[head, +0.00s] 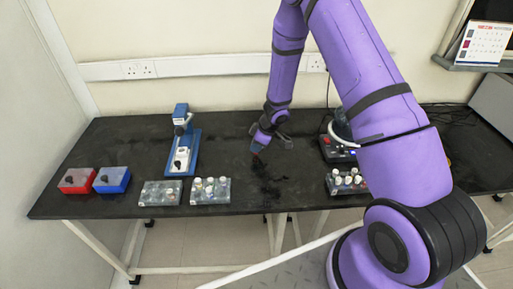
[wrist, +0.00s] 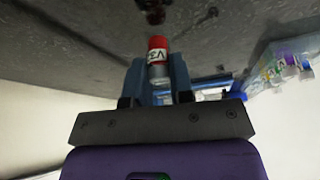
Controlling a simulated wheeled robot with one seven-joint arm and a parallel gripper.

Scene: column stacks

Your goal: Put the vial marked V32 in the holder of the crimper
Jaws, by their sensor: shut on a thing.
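In the wrist view a small vial (wrist: 158,62) with a red cap and a white label reading "V3", the rest cut off, stands between the two fingers of my gripper (wrist: 160,75). My gripper is shut on it. In the head view my gripper (head: 258,150) hangs above the black bench, with a small red spot at its tip. The blue crimper (head: 183,140) stands on the bench to the left of my gripper, apart from it. A white part shows at the front of the crimper; its holder is too small to make out.
Two racks of vials, one (head: 160,193) and another (head: 211,191), stand in front of the crimper. A red box (head: 78,181) and a blue box (head: 112,180) are at the left. A third rack (head: 346,182) and a device (head: 337,150) are at the right. Bench between is clear.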

